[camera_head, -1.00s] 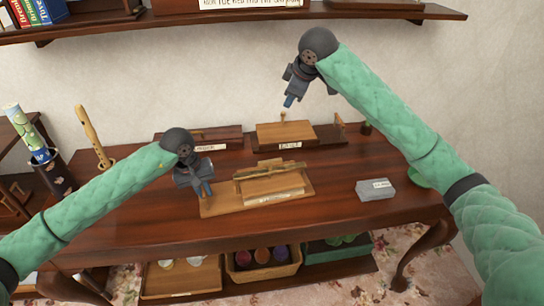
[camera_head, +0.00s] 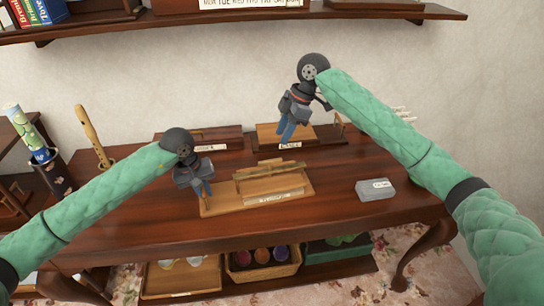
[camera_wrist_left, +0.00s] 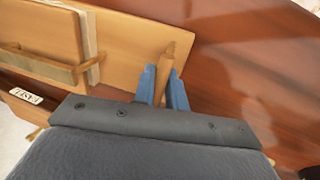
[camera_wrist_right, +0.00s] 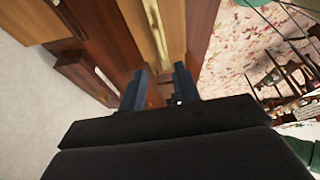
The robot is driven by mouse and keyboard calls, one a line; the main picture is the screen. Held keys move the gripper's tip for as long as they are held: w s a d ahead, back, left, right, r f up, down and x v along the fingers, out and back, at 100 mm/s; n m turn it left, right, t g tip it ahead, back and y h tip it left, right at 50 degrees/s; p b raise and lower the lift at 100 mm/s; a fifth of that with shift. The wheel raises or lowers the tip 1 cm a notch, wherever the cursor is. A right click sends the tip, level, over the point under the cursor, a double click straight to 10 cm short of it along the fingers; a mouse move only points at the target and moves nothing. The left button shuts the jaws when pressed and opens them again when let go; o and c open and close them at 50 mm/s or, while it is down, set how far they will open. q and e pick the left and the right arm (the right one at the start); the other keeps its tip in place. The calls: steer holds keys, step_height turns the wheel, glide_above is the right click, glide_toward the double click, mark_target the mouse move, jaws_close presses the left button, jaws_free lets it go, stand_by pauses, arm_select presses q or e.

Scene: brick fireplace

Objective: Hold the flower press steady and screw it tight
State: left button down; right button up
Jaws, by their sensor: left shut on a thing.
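The flower press appears to be the wooden device at the front middle of the table. Its flat base board (camera_head: 222,204) carries a block with a pale layer and a bar (camera_head: 270,171) across it. The left wrist view shows its base (camera_wrist_left: 135,42) and bar (camera_wrist_left: 40,64) closer. My left gripper (camera_head: 207,188) is shut on a wooden peg (camera_wrist_left: 168,60) by the board's left end. My right gripper (camera_head: 287,134) is open and empty, above and behind the press, in front of another wooden block device. Its parted fingers also show in the right wrist view (camera_wrist_right: 158,88).
The other wooden device (camera_head: 268,132) stands at the back, partly hidden by my right gripper. A labelled grey block (camera_head: 374,191) lies at the right. A flute (camera_head: 92,135) stands in a holder at the left. A shelf (camera_head: 400,13) runs along the wall above. The table's front is clear.

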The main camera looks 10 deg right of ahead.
mark_target(270, 160)
steer(key=x, duration=0.9)
steer(key=shift+a+f, duration=0.1)
steer(key=shift+f, duration=0.25)
jaws_close()
